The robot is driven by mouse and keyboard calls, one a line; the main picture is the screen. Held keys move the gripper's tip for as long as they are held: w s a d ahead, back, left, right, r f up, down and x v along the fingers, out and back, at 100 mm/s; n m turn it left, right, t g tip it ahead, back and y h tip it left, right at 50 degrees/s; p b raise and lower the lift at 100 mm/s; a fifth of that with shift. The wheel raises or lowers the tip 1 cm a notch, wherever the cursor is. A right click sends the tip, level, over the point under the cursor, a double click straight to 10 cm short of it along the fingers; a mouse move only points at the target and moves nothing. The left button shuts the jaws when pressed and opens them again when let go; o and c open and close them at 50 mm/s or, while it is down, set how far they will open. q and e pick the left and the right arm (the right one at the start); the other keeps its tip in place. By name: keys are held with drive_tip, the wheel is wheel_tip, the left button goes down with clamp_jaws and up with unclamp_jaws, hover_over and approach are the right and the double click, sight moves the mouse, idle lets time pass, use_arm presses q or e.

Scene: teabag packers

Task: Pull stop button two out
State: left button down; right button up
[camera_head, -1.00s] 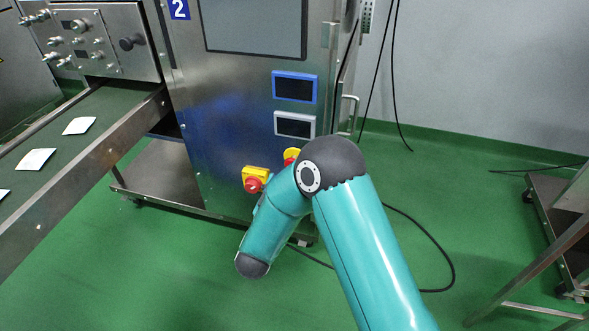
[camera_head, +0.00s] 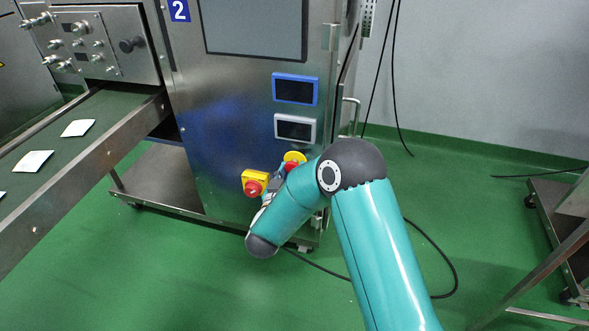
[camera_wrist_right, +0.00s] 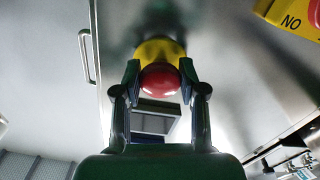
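A machine (camera_head: 225,130) carries a blue "2" sign and two red stop buttons low on its front. One red button (camera_head: 252,188) sits on a square yellow box (camera_head: 262,176). The other red button (camera_head: 291,167) has a round yellow base (camera_head: 296,157) to its right and is partly hidden by my right gripper. In the right wrist view, this red button (camera_wrist_right: 160,80) lies between the fingers of my right gripper (camera_wrist_right: 159,75), one on each side. Narrow gaps seem to show, and I cannot see firm contact. My left gripper is out of view.
A blue-framed screen (camera_head: 296,89) and a grey-framed screen (camera_head: 295,128) are above the buttons. A handle (camera_head: 353,112) is on the right edge. A conveyor (camera_head: 75,165) with white teabags runs at left. A cable lies on the green floor.

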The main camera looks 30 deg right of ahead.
clamp_jaws()
drive_tip(key=shift+s+a, duration=0.25)
drive_tip(key=shift+a, duration=0.25)
drive_tip(key=o, duration=0.9)
unclamp_jaws()
drive_tip(key=shift+c, duration=0.2)
drive_tip(key=v, duration=1.2)
drive_tip(key=shift+s+f, duration=0.1)
